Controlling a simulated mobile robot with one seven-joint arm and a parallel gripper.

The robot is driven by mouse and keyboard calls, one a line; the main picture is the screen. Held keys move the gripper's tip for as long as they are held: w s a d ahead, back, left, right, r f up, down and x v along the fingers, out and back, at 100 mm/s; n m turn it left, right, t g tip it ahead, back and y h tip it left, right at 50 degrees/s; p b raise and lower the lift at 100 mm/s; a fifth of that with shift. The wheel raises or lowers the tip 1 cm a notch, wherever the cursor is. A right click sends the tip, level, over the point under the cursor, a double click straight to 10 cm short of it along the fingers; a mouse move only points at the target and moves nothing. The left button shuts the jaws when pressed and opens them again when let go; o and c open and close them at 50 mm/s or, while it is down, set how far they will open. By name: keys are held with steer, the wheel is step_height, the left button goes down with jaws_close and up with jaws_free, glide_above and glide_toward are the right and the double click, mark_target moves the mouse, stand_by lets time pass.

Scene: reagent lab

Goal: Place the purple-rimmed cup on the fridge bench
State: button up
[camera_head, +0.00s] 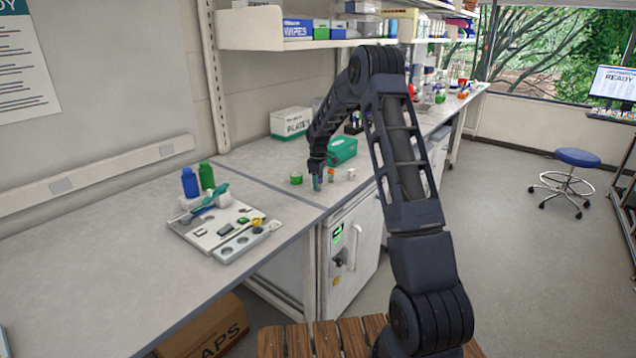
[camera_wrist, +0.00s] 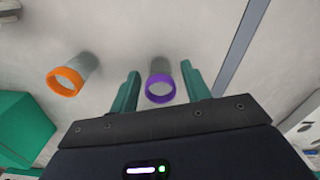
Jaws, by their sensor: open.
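The purple-rimmed cup (camera_wrist: 160,82) stands between the fingers of my gripper (camera_wrist: 161,72) in the wrist view. My gripper is open, with one finger on each side of the cup and visible gaps beside it. In the head view my gripper (camera_head: 317,183) points down close over the bench, and I cannot make out the purple rim there. The cup stands on the grey bench top (camera_head: 318,198) above the small white fridge (camera_head: 352,262). An orange-rimmed cup (camera_wrist: 70,78) stands to its left in the wrist view.
The orange cup (camera_head: 331,175), a white cup (camera_head: 351,174) and a green cup (camera_head: 296,178) stand near my gripper. A green box (camera_head: 343,150) is behind. A tray (camera_head: 212,237) and two bottles (camera_head: 190,183) are on the left bench, whose front is clear.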

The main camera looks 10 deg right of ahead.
step_height(320, 180, up, 12)
steer(key=s+d+r+m+t, duration=0.1)
steer(key=s+d+r+m, duration=0.2)
steer(key=s+r, duration=0.7)
steer(key=s+d+r+m+t, duration=0.15)
steer(key=s+r, duration=0.25)
steer(key=s, duration=0.4)
steer(key=s+d+r+m, duration=0.2)
steer(key=s+d+r, duration=0.15)
steer(key=s, duration=0.35)
steer(key=s+d+f+m, duration=0.1)
steer(key=s+m, duration=0.1)
steer(key=s, duration=0.7)
steer(key=s+d+f+m+t, duration=0.1)
steer(key=s+m, duration=0.1)
steer(key=s, duration=0.7)
steer(key=s+d+m+t, duration=0.1)
steer(key=s+m, duration=0.1)
steer(key=s, duration=0.7)
steer(key=shift+d+f, duration=0.35)
steer(key=shift+f, duration=0.05)
